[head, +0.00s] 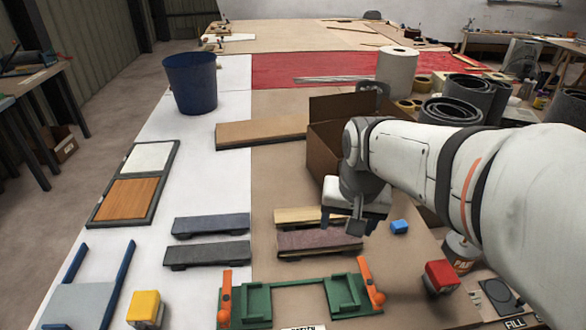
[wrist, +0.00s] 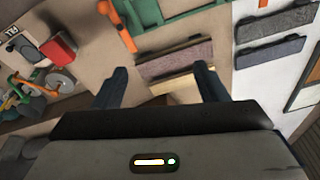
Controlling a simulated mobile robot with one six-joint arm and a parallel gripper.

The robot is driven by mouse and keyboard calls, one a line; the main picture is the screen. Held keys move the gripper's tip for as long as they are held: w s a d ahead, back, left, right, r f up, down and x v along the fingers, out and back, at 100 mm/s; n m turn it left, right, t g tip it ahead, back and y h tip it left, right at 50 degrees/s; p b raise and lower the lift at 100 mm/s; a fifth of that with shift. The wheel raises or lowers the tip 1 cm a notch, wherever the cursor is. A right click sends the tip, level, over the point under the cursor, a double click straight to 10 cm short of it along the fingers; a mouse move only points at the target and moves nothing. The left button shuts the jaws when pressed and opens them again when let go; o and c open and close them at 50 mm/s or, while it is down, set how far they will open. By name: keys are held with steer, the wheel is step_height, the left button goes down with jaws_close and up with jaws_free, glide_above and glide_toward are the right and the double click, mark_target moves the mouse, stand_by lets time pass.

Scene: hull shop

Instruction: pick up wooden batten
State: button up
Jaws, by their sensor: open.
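The pale tan wooden batten (head: 295,215) lies on the brown table covering, just behind a mottled purple-brown batten (head: 312,239). Its right end is hidden by my gripper in the head view. My gripper (head: 343,222) is over that right end, with its fingers pointing down. In the wrist view the wooden batten (wrist: 176,87) shows partly between the two spread fingers of my gripper (wrist: 161,70), beside the purple-brown batten (wrist: 174,60). My gripper is open and holds nothing. My gripper's body hides the near part of the wooden batten there.
Two dark grey-blue battens (head: 212,225) lie to the left. A green fixture (head: 257,306) with orange levers stands in front. A blue block (head: 399,227) and a red block (head: 441,276) are to the right. An open cardboard box (head: 322,152) and a longer tan board (head: 240,134) lie behind.

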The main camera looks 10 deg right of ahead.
steer(key=o, duration=0.5)
steer(key=w+f+m, duration=0.1)
steer(key=w, duration=0.3)
steer(key=w+f+m+b, duration=0.1)
steer(key=w+m, duration=0.1)
steer(key=w, duration=0.2)
steer(key=w+f+m+g+b, duration=0.1)
steer(key=w+f+m, duration=0.1)
steer(key=w, duration=0.2)
steer(key=shift+w, duration=0.25)
steer(key=shift+c, duration=0.2)
steer(key=shift+o, duration=0.4)
steer(key=w+f+m+b, duration=0.1)
steer(key=w+f+m, duration=0.2)
steer(key=w, duration=0.4)
steer(key=shift+f+b, duration=0.4)
steer(key=shift+f, duration=0.15)
steer(key=m+g+b, duration=0.1)
steer(key=m+b, duration=0.1)
steer(key=m, duration=0.5)
glide_above(313, 212)
steer(key=f, duration=1.4)
steer(key=shift+s+f, duration=0.25)
steer(key=shift+s, duration=0.1)
steer(key=shift+w+f, duration=0.15)
steer(key=shift+f, duration=1.2)
steer(key=shift+w+f, duration=0.1)
steer(key=shift+f, duration=1.2)
